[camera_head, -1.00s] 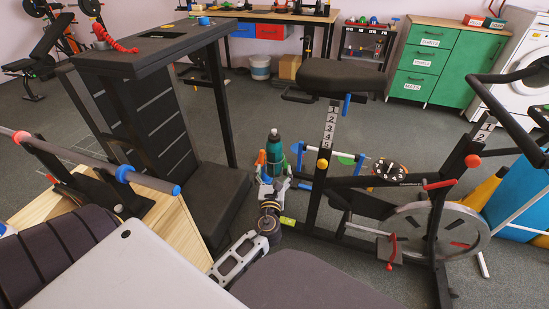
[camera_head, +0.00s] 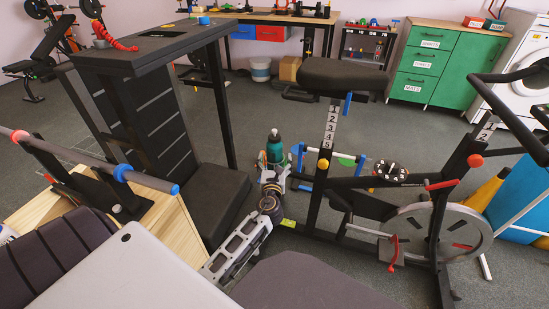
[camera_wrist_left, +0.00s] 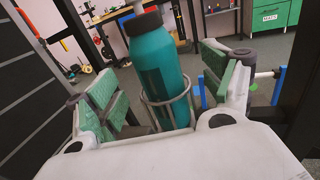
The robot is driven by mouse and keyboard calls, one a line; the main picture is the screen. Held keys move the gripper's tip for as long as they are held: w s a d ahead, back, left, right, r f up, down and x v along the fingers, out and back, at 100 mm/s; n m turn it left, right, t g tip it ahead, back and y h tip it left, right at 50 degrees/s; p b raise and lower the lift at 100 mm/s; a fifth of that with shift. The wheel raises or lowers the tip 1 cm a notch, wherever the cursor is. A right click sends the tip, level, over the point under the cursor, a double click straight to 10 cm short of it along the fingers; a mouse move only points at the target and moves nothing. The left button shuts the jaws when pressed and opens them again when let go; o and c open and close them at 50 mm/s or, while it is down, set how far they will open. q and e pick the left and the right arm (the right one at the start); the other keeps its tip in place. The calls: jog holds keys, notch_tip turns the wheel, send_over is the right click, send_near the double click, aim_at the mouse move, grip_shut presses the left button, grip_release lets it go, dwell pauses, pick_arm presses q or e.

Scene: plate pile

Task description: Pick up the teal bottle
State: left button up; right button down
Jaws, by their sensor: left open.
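The teal bottle (camera_head: 275,148) with a dark cap stands upright between the black frame and the exercise bike in the head view. In the left wrist view the bottle (camera_wrist_left: 160,70) fills the middle, its lower part inside a grey wire holder (camera_wrist_left: 168,100). My left gripper (camera_head: 274,161) is open at the bottle. Its green-padded fingers lie on either side of the bottle in the left wrist view, with a gap visible on each side. The bottle's base is hidden behind the gripper body. My right gripper is not in view.
The exercise bike (camera_head: 330,170) stands close to the right of the bottle, and a black frame with a padded base (camera_head: 215,200) stands to the left. A blue-and-green bar piece (camera_head: 343,160) is just right of the gripper. Open floor (camera_head: 190,110) lies behind.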

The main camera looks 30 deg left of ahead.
aim_at(275, 154)
pick_arm(q)
jog(key=shift+w+a, duration=0.3)
jog(key=shift+w, duration=0.35)
jog(key=shift+w+a, duration=0.1)
jog(key=shift+w, duration=0.05)
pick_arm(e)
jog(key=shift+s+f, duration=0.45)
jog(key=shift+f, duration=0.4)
pick_arm(q)
jog(key=shift+w+a, duration=0.15)
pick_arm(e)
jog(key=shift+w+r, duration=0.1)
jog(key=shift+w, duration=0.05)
pick_arm(q)
jog(key=shift+w+a+f+b, duration=0.1)
jog(key=shift+w+a+b, duration=0.3)
jog(key=shift+b, duration=0.1)
jog(key=shift+b+x, duration=0.4)
jog(key=shift+x, duration=1.5)
jog(key=shift+a, duration=0.15)
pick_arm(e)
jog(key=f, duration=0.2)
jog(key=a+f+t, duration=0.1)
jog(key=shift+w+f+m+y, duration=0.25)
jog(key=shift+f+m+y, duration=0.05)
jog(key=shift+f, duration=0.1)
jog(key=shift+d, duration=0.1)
